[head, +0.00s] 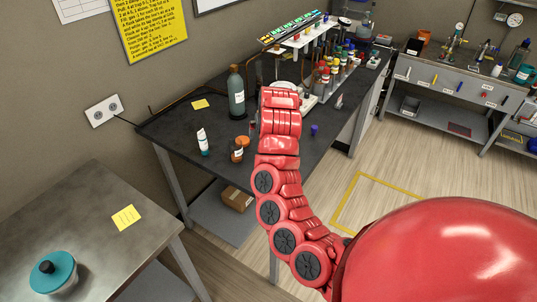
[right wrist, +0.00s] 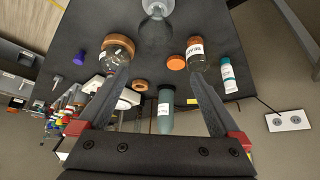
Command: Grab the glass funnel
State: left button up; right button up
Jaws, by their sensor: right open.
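A clear glass piece (right wrist: 156,10), which looks like the glass funnel, shows at the top edge of the right wrist view, partly cut off. It is over the dark bench top, and I cannot make out its full shape. My right gripper (right wrist: 159,75) is open, its two fingers spread wide with nothing held between them. In the picture the glass piece lies above the gap between the fingertips, apart from them. In the head view my right arm covers the gripper and I cannot pick out the funnel there. My left gripper is not in view.
In the wrist view a brown-rimmed jar (right wrist: 119,47) is close to the left finger. A rack of bottles stands further back.

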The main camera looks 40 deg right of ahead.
jog(key=shift+g+y, duration=0.3)
jog(key=shift+g, duration=0.6)
jog(key=f+b, duration=0.1)
jog(key=f, duration=0.1)
jog(key=f+b, duration=0.2)
jog(key=d+f+b, duration=0.1)
jog(key=f, duration=0.2)
jog(key=shift+s, duration=0.1)
jog(key=shift+p+x, duration=0.3)
jog(key=shift+x, duration=0.75)
jog(key=shift+d+f, duration=0.1)
jog(key=shift+f, duration=0.3)
jog(key=shift+w+d+f+p, duration=0.1)
jog(key=shift+w+f+p, duration=0.35)
jog(key=shift+p, duration=0.25)
jog(key=shift+p+x, duration=0.6)
jog(key=shift+x, duration=1.45)
